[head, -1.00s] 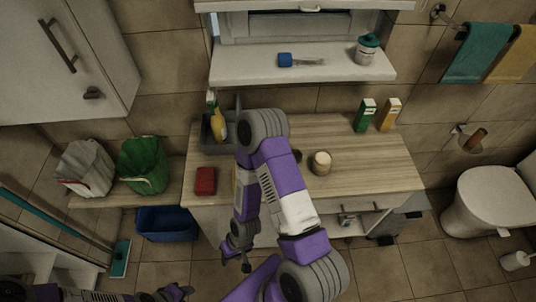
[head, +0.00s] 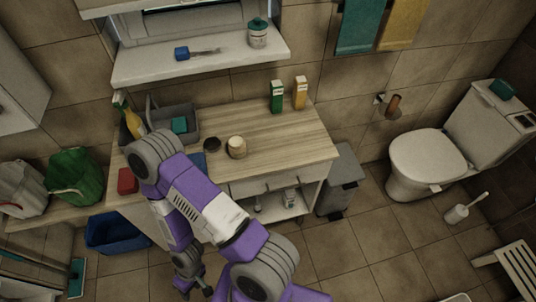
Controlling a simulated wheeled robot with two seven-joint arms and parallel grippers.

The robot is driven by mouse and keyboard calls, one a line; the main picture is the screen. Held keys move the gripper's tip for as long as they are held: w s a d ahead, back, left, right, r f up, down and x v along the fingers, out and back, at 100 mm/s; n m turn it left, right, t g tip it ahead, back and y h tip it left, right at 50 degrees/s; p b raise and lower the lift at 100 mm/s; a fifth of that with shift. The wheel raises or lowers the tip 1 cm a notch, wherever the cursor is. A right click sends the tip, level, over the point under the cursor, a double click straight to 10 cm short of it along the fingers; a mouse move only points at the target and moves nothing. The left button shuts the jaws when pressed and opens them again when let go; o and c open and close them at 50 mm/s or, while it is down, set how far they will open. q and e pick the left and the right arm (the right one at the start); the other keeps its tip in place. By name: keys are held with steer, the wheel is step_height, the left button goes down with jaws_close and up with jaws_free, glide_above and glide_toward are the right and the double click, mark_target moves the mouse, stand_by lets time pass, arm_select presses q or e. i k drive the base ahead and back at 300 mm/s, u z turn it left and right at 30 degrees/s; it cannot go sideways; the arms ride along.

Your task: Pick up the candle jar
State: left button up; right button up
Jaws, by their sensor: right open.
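A small cream jar with a pale top (head: 236,147), which looks like the candle jar, stands upright on the wooden counter (head: 285,150), right of its middle front. A dark round lid or dish (head: 211,144) lies just left of it. My right arm crosses in front of the counter's left part. My right gripper (head: 196,286) hangs low in front of the cabinet, below and left of the jar and well apart from it. It is open and holds nothing that I can see. My left gripper is out of view.
A grey basin (head: 184,122) with a yellow bottle (head: 132,122) is at the counter's back left. A red block (head: 127,181) lies front left. The counter right of the jar is clear.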

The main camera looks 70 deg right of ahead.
mark_target(237, 145)
steer(key=k, duration=0.45)
steer(key=z, duration=0.85)
